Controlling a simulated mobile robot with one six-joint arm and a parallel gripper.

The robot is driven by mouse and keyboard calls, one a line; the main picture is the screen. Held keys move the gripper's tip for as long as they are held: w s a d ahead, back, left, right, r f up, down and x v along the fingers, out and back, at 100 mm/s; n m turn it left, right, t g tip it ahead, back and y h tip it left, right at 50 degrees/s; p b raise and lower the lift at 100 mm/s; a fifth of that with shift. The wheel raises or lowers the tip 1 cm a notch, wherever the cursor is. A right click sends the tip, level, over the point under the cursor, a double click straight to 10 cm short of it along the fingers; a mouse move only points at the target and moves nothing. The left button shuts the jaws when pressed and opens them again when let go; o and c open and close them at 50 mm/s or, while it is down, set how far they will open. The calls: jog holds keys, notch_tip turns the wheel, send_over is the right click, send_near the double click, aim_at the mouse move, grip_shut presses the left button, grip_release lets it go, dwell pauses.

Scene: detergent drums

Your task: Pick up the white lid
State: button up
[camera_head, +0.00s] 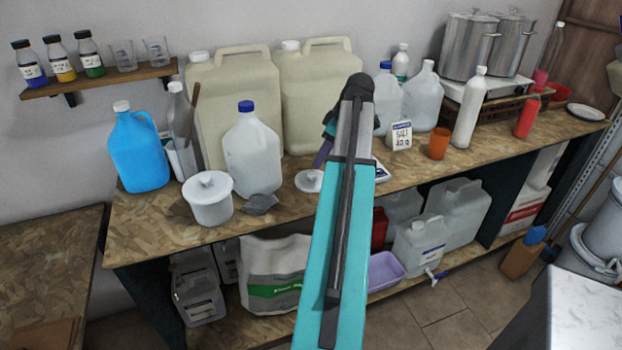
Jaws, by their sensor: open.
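A round white lid (306,183) with a small knob lies flat on the wood-chip worktop, right of the white-blue-capped jug and partly beside my arm. Nothing shows between the fingers.
A clear jug (252,150) and a grey scrap (261,204) stand left of the lid. Two large beige canisters (235,100) are behind. An orange cup (438,143) and a labelled card box (401,136) are to the right. The front edge is close.

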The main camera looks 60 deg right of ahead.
aim_at(312, 173)
jog(key=shift+x, duration=1.2)
jog(key=shift+w, duration=0.1)
jog(key=shift+p+x, duration=1.15)
jog(key=shift+x, duration=1.4)
jog(key=shift+w+d, duration=0.1)
jog(key=c, duration=1.1)
